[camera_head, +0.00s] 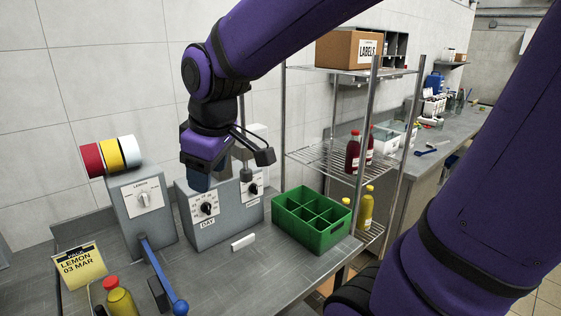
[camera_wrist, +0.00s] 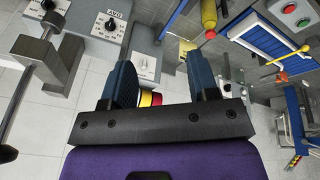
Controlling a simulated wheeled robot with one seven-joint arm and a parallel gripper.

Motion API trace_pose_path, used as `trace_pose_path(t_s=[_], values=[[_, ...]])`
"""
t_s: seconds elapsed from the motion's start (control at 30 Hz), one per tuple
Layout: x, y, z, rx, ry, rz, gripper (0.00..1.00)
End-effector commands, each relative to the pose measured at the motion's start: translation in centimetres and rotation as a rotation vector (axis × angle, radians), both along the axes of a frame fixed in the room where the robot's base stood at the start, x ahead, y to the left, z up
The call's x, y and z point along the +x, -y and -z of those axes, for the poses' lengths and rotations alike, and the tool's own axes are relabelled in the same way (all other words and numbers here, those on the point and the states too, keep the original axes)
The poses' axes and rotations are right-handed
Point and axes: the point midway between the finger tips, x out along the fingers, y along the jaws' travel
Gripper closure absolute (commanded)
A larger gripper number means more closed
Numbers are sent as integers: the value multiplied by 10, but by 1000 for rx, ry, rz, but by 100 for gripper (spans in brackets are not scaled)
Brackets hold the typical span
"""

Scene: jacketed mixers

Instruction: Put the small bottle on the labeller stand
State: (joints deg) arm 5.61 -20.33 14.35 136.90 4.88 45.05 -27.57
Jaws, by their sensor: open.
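A yellow bottle with a red cap (camera_head: 120,300) stands at the near left of the bench, cut off by the head view's bottom edge. It seems to be the yellow bottle at the top of the wrist view (camera_wrist: 209,14). The grey labeller (camera_head: 145,205) has a dial, a blue lever and red, yellow and white rolls on top. A small dark block (camera_head: 157,293) sits beside the lever; I cannot tell whether it is the stand. My gripper (camera_head: 230,170) is open and empty above the dial boxes, well apart from the bottle.
The DAY dial box (camera_head: 205,215) stands below my gripper. A green divided crate (camera_head: 312,222) is to its right, with a white block (camera_head: 243,242) on the bench nearby. A yellow LEMON 03 MAR card (camera_head: 80,267) stands left. A wire rack (camera_head: 330,158) holds red and yellow bottles.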

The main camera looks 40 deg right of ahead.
Motion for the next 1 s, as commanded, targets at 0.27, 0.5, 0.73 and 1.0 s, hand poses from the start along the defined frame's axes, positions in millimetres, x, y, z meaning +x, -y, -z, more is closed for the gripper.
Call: trace_pose_path(t_s=[0.27,0.5,0.73,1.0], values=[[-76,43,-30,104,98,349,45],[-113,62,-35,190,136,520,45],[-118,65,-34,204,139,548,45],[-117,65,-34,203,139,546,45]])
